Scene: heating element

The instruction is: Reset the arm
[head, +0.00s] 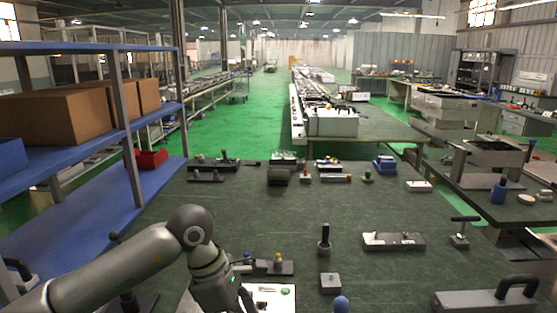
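My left arm, in grey, reaches in from the lower left of the head view and bends down over the front of the dark green table (215,238). Its wrist reaches the bottom edge beside a white panel (283,297) with a green button. The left gripper's fingers are not visible, being hidden or below the frame. My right arm and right gripper are not in the picture. No heating element can be made out for certain.
Fixtures stand on the table: a black upright handle (324,240), a grey plate block (393,241), a small grey block (330,283) and a handled box (487,300). Several small parts line the back edge. A blue shelf (95,205) with cardboard boxes stands left. The middle table is fairly clear.

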